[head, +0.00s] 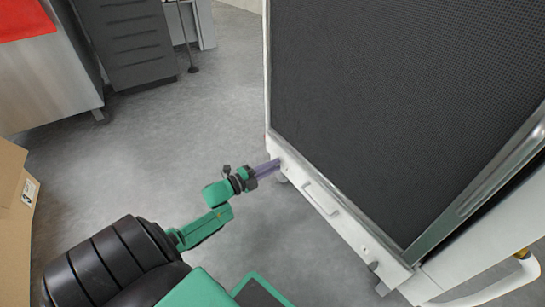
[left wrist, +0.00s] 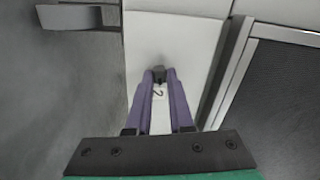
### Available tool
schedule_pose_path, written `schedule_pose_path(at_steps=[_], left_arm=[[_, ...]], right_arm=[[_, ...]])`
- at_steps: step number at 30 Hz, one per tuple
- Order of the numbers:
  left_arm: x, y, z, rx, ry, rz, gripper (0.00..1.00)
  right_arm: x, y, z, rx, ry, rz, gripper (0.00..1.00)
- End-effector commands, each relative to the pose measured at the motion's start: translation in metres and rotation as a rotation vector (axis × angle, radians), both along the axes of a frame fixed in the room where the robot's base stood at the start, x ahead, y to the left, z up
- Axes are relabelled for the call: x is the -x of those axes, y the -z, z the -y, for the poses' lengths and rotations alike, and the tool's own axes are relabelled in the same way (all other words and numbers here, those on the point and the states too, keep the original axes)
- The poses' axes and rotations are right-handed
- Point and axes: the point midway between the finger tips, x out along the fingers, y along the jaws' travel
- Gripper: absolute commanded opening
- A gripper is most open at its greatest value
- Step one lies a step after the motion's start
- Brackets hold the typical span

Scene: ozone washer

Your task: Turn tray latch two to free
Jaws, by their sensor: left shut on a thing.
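The white tray front (head: 335,212) runs along the bottom of the tall washer. In the left wrist view, tray latch two (left wrist: 159,74) is a small dark knob on the white panel (left wrist: 170,38), just above a label marked 2 (left wrist: 158,93). My left gripper (head: 277,164) reaches the left end of the tray front in the head view. Its purple fingers (left wrist: 159,75) are shut on the latch, one on each side. The fingers hide the latch in the head view. My right gripper is not in view.
A dark mesh panel (head: 400,90) in a metal frame rises above the tray front. A slot-like handle (head: 322,197) sits mid-tray. A white curved bar (head: 490,290) is at lower right. A cardboard box (head: 15,220) stands at left. The grey floor (head: 150,150) between is clear.

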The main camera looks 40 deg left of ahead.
Motion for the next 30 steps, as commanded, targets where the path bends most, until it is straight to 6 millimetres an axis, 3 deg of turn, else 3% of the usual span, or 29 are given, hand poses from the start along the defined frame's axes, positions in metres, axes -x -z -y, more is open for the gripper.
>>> schedule_pose_path(at_steps=[10, 26, 27, 29, 30], left_arm=[[0.0004, 0.0019, 0.0011, -0.151, 0.001, 0.044, 0.00], [0.0003, 0.0017, 0.0009, -0.180, 0.002, 0.052, 0.00], [0.0003, 0.0017, 0.0009, -0.180, 0.002, 0.052, 0.24], [0.0002, 0.0016, 0.0007, -0.179, 0.001, 0.053, 0.47], [0.0002, 0.0015, 0.0007, -0.178, 0.001, 0.053, 0.47]], right_arm=[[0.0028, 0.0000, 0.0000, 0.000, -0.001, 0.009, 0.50], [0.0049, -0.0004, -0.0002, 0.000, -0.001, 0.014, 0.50], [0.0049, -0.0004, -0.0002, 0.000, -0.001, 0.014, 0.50], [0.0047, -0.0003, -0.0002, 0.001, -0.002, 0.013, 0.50], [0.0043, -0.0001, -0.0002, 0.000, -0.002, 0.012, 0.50]])
